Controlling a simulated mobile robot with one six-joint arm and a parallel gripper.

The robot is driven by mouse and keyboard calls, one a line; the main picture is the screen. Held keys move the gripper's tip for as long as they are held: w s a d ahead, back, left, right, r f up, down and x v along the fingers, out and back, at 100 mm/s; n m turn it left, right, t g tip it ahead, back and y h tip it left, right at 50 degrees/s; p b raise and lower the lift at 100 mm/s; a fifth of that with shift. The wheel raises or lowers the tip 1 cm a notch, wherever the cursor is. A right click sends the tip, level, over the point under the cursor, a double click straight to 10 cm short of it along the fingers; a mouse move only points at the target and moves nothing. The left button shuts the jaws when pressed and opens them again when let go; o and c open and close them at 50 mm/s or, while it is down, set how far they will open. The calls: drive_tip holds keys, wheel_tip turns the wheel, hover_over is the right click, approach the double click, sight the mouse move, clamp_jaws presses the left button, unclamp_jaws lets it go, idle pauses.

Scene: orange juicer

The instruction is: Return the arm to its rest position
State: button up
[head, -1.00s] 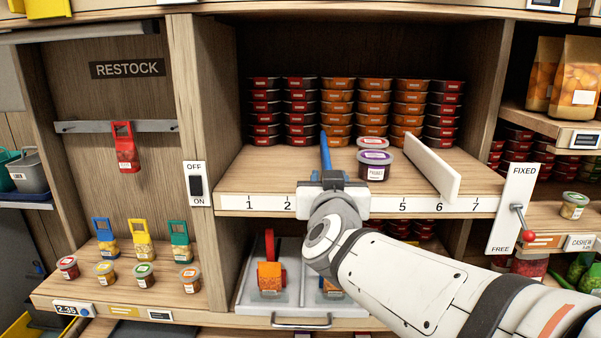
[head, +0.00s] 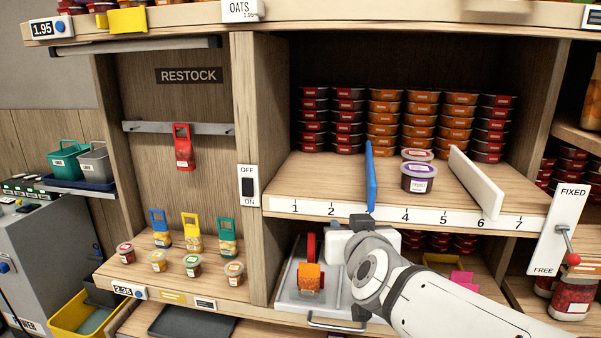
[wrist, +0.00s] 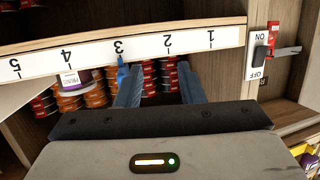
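My arm reaches in from the lower right in the head view. My gripper (head: 362,222) is in front of the shelf's numbered edge, just below the blue divider (head: 371,176), and its fingers are hidden there. In the wrist view my gripper (wrist: 157,68) shows two blue-grey fingers well apart, with nothing between them. The blue divider (wrist: 122,74) stands near number 3, close to one finger in that picture. I cannot tell whether they touch.
Below, a tray (head: 290,297) holds an orange item. A lever (head: 567,240) stands at right, a switch (head: 249,187) at left.

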drive_tip(key=s+a+f+n+g+y, duration=0.1)
drive_tip(key=s+f+g+y, duration=0.1)
drive_tip(key=s+f+g, duration=0.6)
drive_tip(key=s+d+f+m+g+h, duration=0.1)
drive_tip(key=s+d+f+g+h, duration=0.1)
drive_tip(key=s+d+f+g, duration=0.2)
drive_tip(key=s+f, duration=0.3)
drive_tip(key=s, duration=0.1)
drive_tip(key=shift+s+d+f+g+p, duration=0.2)
drive_tip(key=shift+f+g+p, duration=0.1)
drive_tip(key=shift+f, duration=0.1)
